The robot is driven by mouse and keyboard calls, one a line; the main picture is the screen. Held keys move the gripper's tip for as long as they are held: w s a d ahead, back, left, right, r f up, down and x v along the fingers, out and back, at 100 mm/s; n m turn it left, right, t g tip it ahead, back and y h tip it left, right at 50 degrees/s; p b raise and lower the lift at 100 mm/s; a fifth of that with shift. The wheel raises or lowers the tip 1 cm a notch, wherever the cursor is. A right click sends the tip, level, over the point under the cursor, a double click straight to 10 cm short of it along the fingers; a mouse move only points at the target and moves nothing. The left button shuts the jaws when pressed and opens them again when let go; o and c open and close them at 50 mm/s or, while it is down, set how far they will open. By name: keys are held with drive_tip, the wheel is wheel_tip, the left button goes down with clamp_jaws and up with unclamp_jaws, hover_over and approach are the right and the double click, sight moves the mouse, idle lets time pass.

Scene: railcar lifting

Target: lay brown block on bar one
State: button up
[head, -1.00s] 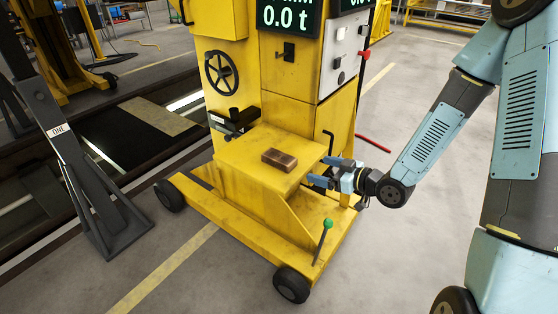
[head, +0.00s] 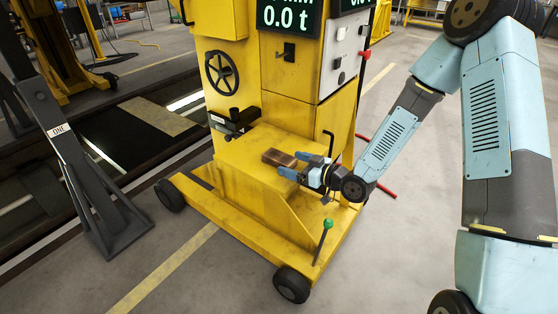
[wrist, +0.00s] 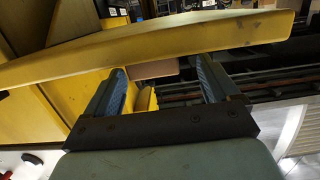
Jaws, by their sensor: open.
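The brown block (head: 276,157) lies flat on the yellow shelf (head: 246,155) of the lifting machine. My gripper (head: 298,165) is open at the right side of the block, its two blue fingers pointing toward it. In the wrist view the block (wrist: 153,69) shows as a brownish patch between and beyond the fingertips (wrist: 163,76), partly hidden by a yellow edge. I cannot tell if the fingers touch it. A dark stand with a white ONE label (head: 63,130) stands on the floor at the left, apart from the machine.
The yellow machine has a handwheel (head: 221,72), a dark bracket (head: 233,123) and a green-knobbed lever (head: 327,225) in front. Grey floor is clear in front.

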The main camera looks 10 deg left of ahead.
sight(283, 158)
drive_tip(key=x, duration=0.5)
drive_tip(key=shift+w+d, duration=0.2)
drive_tip(key=shift+w, duration=0.15)
drive_tip(key=c, duration=1.2)
